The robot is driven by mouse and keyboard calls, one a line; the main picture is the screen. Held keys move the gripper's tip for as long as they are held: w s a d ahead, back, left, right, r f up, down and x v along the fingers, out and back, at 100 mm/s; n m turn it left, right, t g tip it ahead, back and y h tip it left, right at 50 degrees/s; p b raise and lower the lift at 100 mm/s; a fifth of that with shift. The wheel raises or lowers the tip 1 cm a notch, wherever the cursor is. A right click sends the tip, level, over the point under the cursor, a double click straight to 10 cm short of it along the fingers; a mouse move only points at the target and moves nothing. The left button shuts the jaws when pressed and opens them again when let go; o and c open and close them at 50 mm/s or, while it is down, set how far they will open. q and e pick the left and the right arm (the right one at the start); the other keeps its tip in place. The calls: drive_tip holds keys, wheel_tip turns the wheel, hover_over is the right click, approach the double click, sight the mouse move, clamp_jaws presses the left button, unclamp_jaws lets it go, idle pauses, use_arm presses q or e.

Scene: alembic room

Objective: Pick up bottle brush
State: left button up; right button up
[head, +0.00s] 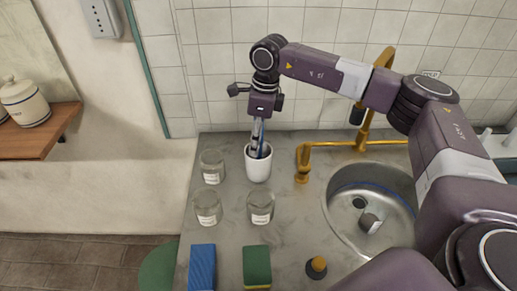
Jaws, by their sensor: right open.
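A white cup (258,169) stands on the grey counter near the tiled wall. A thin blue item, which looks like the bottle brush (265,151), stands upright in it; its lower part is hidden by the cup. My right gripper (256,145) points down over the cup from behind, its fingers at the cup's mouth close beside the blue item. It is open; whether a finger touches the brush cannot be told. My left gripper is out of view.
Glass jars (211,166) with labels stand left of and in front of the cup. A blue sponge (202,266), a green sponge (256,266) and an orange-topped item (317,266) are at the front. A brass faucet (303,165) and a round sink (345,225) are to the right.

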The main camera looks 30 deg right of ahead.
drive_tip(key=shift+f, duration=0.15)
drive_tip(key=shift+c, duration=0.3)
clamp_jaws()
